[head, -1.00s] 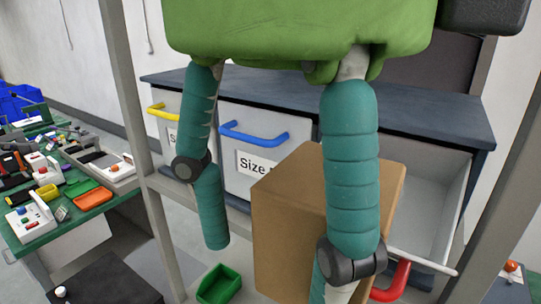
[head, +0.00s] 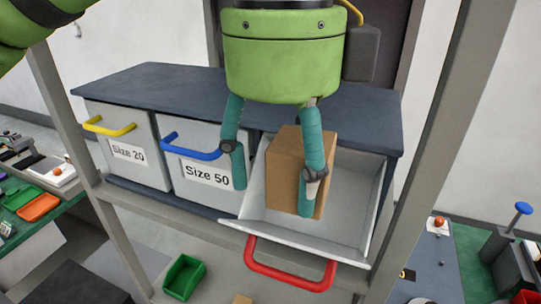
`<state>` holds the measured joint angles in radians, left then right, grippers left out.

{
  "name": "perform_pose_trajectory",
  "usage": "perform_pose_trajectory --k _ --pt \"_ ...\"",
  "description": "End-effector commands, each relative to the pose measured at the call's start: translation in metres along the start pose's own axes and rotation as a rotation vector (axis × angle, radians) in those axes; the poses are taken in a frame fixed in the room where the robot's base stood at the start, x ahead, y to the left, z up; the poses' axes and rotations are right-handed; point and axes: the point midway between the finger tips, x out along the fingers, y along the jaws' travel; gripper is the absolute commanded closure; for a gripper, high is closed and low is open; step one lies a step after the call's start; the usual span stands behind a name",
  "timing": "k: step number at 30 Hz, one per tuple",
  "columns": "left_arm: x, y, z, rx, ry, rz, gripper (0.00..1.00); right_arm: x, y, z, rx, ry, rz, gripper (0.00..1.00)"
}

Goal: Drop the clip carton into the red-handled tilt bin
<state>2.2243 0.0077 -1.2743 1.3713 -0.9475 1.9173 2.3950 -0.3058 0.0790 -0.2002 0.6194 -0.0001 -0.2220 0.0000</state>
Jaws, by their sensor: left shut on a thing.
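The clip carton (head: 284,165) is a plain brown box. It stands upright between the teal fingers of my left gripper (head: 273,201), which is shut on it; one finger crosses its front. The tilt bin with the red handle (head: 290,272) is the rightmost of the row and is tipped open toward me, showing its pale inside (head: 352,190). The carton is at the mouth of this bin, in front of its opening; whether it touches the bin floor I cannot tell. My right gripper is not in view.
A yellow-handled bin (head: 128,150) marked Size 20 and a blue-handled bin (head: 200,180) marked Size 50 are closed at the left. Grey rack posts (head: 440,130) stand on both sides. A dark top (head: 150,85) covers the bins. A small green bin (head: 184,277) sits below.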

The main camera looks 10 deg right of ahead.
Motion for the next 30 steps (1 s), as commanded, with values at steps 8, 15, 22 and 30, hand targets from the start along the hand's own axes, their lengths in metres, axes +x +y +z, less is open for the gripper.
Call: perform_pose_trajectory --k 8,15,22,30 --pt "0.0003 -0.003 0.0004 0.001 0.0 -0.001 0.9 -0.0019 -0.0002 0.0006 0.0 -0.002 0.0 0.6" --pt "0.0002 -0.0027 0.0004 0.001 0.0 0.0 0.1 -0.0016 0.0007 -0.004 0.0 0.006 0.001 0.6" --pt "0.0003 -0.0026 0.0004 0.001 0.0 0.0 0.1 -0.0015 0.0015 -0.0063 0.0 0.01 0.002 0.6" --pt "0.0003 -0.0024 0.0004 0.001 -0.001 0.0 0.1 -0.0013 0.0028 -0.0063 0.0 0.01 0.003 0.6"
